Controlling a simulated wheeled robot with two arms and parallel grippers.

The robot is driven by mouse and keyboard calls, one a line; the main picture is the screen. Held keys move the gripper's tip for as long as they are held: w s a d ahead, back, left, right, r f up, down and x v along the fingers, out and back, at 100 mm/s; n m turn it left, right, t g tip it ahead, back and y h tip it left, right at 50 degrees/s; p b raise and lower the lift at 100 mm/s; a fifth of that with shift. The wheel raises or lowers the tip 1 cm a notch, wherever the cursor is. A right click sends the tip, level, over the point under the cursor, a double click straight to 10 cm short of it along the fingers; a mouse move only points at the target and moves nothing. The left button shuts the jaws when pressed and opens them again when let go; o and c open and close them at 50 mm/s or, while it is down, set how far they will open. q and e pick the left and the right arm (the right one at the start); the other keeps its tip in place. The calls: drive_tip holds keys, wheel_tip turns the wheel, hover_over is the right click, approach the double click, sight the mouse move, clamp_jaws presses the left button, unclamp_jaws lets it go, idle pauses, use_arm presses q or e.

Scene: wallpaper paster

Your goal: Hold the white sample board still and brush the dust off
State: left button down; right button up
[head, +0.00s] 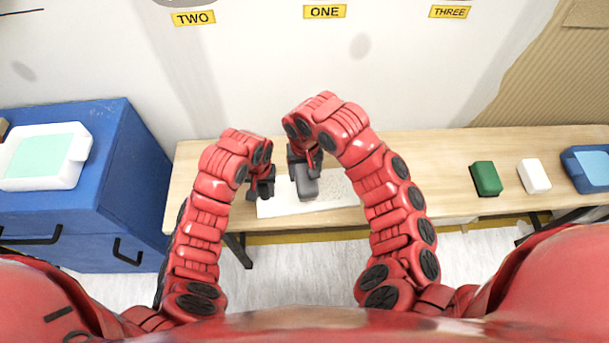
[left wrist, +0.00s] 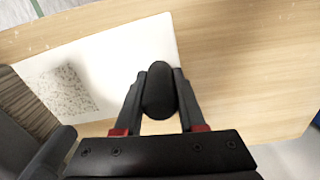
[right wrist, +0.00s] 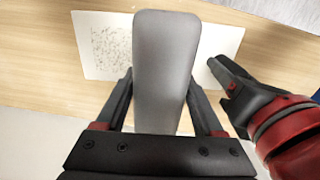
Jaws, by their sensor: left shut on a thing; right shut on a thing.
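The white sample board (head: 275,208) lies flat on the wooden table. A patch of dark dust specks (right wrist: 110,45) shows on it, and also in the left wrist view (left wrist: 62,90). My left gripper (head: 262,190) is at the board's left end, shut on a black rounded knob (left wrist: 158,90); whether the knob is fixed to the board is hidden. My right gripper (head: 305,165) is shut on a grey brush (right wrist: 166,70) over the middle of the board. Its brown bristles (left wrist: 30,100) show beside the dust in the left wrist view; contact with the board is unclear.
A green block (head: 486,178), a white block (head: 534,176) and a blue tray (head: 571,170) stand on the table's right side. A blue cabinet (head: 110,180) with a white tub (head: 75,170) stands at the left. The table between the right arm and green block is clear.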

sight(346, 186)
wheel_tip(346, 186, down, 8)
drive_tip(key=shift+d+r, duration=0.1)
drive_tip(key=shift+d, duration=0.05)
drive_tip(key=d, duration=0.8)
drive_tip(key=w+d, duration=0.1)
drive_tip(key=d, duration=0.3)
drive_tip(key=shift+d, duration=0.1)
drive_tip(key=shift+c, duration=0.8)
drive_tip(key=a, duration=0.8)
drive_tip(key=s+a, duration=0.1)
drive_tip(key=a, duration=0.4)
drive_tip(key=r, duration=0.7)
drive_tip(key=shift+d+r, duration=0.1)
drive_tip(key=shift+d, duration=0.15)
drive_tip(key=shift+r, duration=0.5)
drive_tip(key=o, duration=0.9)
drive_tip(key=c, duration=0.7)
